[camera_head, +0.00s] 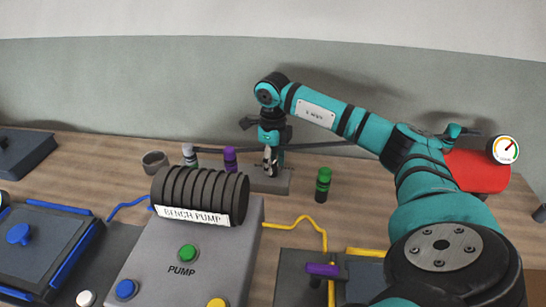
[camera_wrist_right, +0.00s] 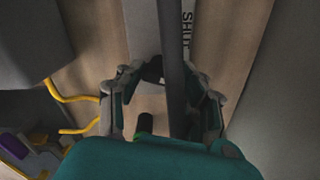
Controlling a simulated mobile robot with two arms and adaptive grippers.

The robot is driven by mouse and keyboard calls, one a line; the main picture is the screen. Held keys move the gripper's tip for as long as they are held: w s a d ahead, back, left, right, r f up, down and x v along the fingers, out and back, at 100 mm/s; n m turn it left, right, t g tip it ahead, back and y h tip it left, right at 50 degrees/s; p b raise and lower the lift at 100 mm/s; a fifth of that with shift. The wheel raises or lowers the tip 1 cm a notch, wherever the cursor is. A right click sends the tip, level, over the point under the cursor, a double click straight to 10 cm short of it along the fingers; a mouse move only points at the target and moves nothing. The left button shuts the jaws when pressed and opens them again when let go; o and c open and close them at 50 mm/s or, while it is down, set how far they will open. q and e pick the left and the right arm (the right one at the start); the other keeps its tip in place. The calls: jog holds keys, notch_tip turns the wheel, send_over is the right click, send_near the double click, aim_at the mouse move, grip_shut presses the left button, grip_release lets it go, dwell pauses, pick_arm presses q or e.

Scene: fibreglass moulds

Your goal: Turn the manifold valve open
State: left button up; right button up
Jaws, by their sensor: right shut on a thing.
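The manifold (camera_head: 283,186) is a grey block on the bench behind the pump, with a dark pipe (camera_head: 320,145) running along the wall side. My right gripper (camera_head: 270,160) reaches down over the block and is shut on the valve's handle, which the fingers mostly hide. In the right wrist view the fingers (camera_wrist_right: 163,80) close in around a dark bar (camera_wrist_right: 172,50). The handle's angle cannot be made out clearly. My left gripper is not in view.
The bench pump (camera_head: 200,195) stands in front of the manifold. A red tank (camera_head: 478,172) with a gauge (camera_head: 505,149) is at right. A yellow hose (camera_head: 310,224) and purple handle (camera_head: 324,269) lie nearer.

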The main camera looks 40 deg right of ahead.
jog(key=m, duration=0.5)
jog(key=shift+r+p, duration=0.1)
jog(key=shift+p, duration=0.3)
jog(key=shift+m, duration=0.3)
jog(key=o, duration=1.1)
jog(key=shift+o, duration=0.2)
notch_tip(320, 180, up, 12)
